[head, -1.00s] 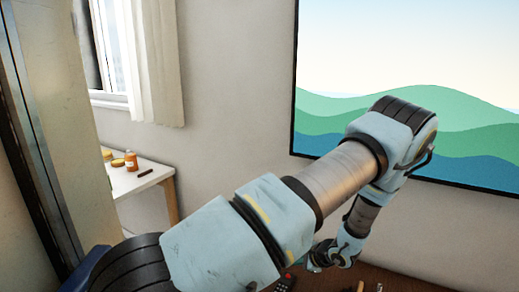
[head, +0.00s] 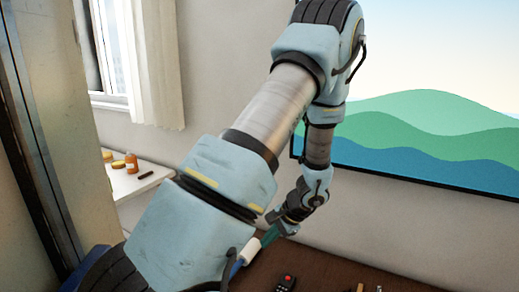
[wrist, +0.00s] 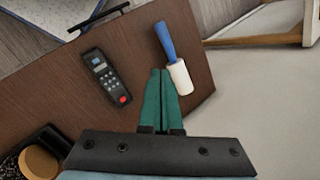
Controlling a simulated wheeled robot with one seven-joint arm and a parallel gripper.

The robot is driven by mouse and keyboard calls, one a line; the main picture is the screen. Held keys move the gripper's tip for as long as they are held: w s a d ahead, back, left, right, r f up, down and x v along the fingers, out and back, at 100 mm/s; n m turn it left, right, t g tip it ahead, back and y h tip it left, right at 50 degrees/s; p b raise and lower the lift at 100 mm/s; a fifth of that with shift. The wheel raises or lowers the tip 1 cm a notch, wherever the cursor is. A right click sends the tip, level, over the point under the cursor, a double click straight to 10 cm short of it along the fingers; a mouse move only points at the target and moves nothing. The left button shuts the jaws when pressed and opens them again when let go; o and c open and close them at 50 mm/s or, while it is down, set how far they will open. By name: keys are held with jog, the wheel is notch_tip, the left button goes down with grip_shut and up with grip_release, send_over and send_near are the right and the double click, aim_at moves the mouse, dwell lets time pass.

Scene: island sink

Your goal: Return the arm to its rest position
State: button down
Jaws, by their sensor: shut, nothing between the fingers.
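My arm is raised and bent across the middle of the head view. My gripper (head: 268,238) hangs from its far end over a brown tabletop, partly behind the arm. In the wrist view its green fingers (wrist: 160,90) are together with nothing between them. The tips show beside the white end of a lint roller with a blue handle (wrist: 168,45). I cannot tell the exact gap between them. The roller also shows in the head view (head: 250,250), partly hidden by my arm.
The brown tabletop (wrist: 135,50) holds a black remote (wrist: 105,78) and round dark and tan items (wrist: 38,160) at its corner. A white side table (head: 135,180) with an orange bottle (head: 131,163) stands at left. A large picture panel (head: 430,140) hangs on the wall.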

jog(key=s+a+r+n+h, duration=0.3)
jog(key=s+a+r+n, duration=0.1)
jog(key=r, duration=0.4)
jog(key=s+a+r+n+h, duration=0.3)
jog(key=s+a+r+n, duration=0.2)
jog(key=r, duration=0.3)
jog(key=shift+s+r+n+g, duration=0.4)
jog(key=shift+s+n, duration=0.3)
